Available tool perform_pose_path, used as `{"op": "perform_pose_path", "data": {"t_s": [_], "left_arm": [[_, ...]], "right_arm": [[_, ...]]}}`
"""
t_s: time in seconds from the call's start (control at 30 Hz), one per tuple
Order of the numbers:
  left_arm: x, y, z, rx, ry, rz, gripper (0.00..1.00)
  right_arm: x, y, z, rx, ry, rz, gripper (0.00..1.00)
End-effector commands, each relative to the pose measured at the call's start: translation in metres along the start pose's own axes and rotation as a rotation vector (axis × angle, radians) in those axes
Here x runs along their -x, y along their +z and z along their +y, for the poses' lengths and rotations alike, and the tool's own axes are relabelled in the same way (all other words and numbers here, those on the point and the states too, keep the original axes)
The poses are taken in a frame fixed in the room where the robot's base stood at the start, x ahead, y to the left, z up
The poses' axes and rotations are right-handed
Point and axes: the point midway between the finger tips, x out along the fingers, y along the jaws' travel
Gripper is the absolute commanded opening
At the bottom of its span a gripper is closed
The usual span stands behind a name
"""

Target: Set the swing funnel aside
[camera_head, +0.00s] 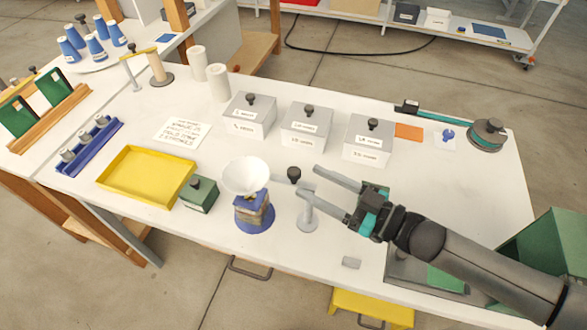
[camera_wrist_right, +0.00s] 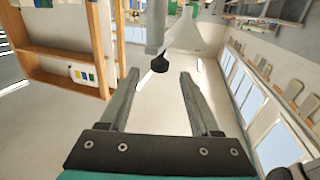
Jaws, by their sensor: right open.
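The swing funnel (camera_head: 245,176) is a white cone. It sits above a stand with a round blue base (camera_head: 254,221), left of a grey post (camera_head: 308,215). A black knob (camera_head: 294,174) shows between the funnel and the post top. My right gripper (camera_head: 310,181) reaches in from the right, its two fingers spread and pointing at the knob. In the right wrist view the knob (camera_wrist_right: 160,64) appears between the open fingertips (camera_wrist_right: 159,74), and the white funnel (camera_wrist_right: 185,38) is beyond. I cannot tell whether the fingers touch the knob. My left gripper is not in view.
A green box (camera_head: 199,195) and a yellow tray (camera_head: 150,150) stand left of the funnel. Three grey lidded boxes (camera_head: 306,128) stand behind it. The table (camera_head: 240,262) is bare before the funnel.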

Motion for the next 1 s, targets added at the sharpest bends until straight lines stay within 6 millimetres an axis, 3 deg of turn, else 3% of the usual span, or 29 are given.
{"op": "perform_pose_path", "data": {"t_s": [0.1,0.3,0.73,1.0], "left_arm": [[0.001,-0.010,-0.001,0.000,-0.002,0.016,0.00],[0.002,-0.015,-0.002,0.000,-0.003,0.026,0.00],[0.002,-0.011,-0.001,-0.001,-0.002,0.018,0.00],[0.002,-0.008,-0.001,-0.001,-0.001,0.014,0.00]], "right_arm": [[-0.024,-0.002,0.000,0.001,-0.001,0.004,0.64],[-0.048,-0.001,0.000,0.001,0.000,0.001,0.64],[-0.056,0.000,0.000,0.000,0.000,-0.001,0.64],[-0.056,0.000,0.000,0.000,0.000,-0.001,0.33]]}}
